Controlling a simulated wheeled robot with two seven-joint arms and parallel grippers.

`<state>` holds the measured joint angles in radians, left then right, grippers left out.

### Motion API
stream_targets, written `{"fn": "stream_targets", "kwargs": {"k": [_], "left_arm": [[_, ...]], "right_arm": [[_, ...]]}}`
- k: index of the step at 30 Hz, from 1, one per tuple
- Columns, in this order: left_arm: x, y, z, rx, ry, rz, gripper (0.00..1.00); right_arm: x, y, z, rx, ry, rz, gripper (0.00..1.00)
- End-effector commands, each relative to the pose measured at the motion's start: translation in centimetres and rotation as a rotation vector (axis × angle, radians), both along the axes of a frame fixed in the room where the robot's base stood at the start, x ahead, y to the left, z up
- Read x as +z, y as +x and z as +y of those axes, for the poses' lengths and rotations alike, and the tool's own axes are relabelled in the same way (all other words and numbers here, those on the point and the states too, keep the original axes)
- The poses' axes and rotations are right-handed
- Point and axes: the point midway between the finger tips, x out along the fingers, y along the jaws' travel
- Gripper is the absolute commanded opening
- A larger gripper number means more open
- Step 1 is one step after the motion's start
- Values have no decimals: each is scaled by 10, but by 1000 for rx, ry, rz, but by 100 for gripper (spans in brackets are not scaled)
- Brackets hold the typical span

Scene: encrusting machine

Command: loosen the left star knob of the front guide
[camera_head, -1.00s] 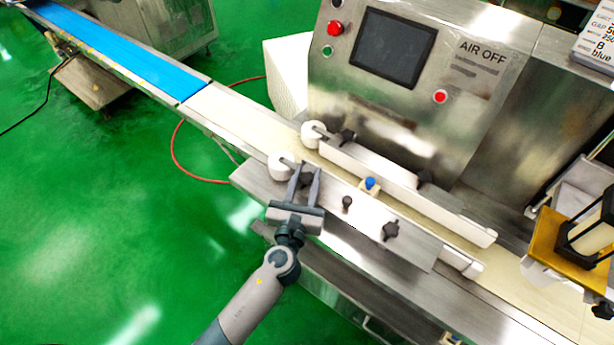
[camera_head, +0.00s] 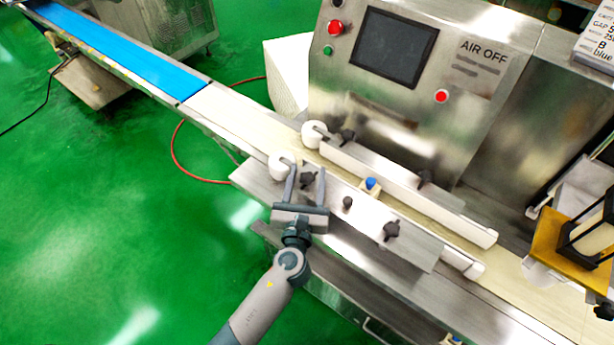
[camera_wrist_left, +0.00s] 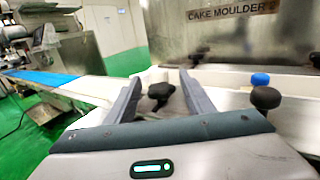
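The front guide (camera_head: 415,232) is a long pale bar along the near side of the belt, with a metal plate on its near side. Its left star knob (camera_head: 308,180) is dark and sits at the plate's left end. In the left wrist view the knob (camera_wrist_left: 160,94) stands between the fingers, with a gap on both sides. My left gripper (camera_head: 306,172) is open around the knob and seems not to touch it. My right gripper is not in view.
A second star knob (camera_head: 391,230) and a small round black knob (camera_head: 347,202) stand to the right on the plate. A blue-topped part (camera_head: 371,184) sits behind them. The rear guide (camera_head: 400,185) runs behind.

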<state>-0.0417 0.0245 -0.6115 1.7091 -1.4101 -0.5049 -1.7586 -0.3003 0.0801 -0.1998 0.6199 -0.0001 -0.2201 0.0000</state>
Motion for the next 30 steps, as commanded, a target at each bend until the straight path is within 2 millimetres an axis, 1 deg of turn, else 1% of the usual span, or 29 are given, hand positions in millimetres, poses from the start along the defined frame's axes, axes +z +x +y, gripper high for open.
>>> {"fn": "stream_targets", "kwargs": {"k": [5, 8, 11, 17, 27, 30], "left_arm": [[0, -3, 0, -1, 0, 0, 48], [-1, -9, 1, -1, 0, 0, 48], [-2, -19, 2, -1, 0, 1, 48], [-3, -52, 6, -1, -1, 2, 48], [-4, -121, 14, -1, -1, 3, 48], [-4, -139, 16, -1, -1, 3, 48]], "right_arm": [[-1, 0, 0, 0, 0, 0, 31], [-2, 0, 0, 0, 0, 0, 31], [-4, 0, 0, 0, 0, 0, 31], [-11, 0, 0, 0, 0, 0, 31], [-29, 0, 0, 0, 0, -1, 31], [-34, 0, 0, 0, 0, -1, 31]]}}
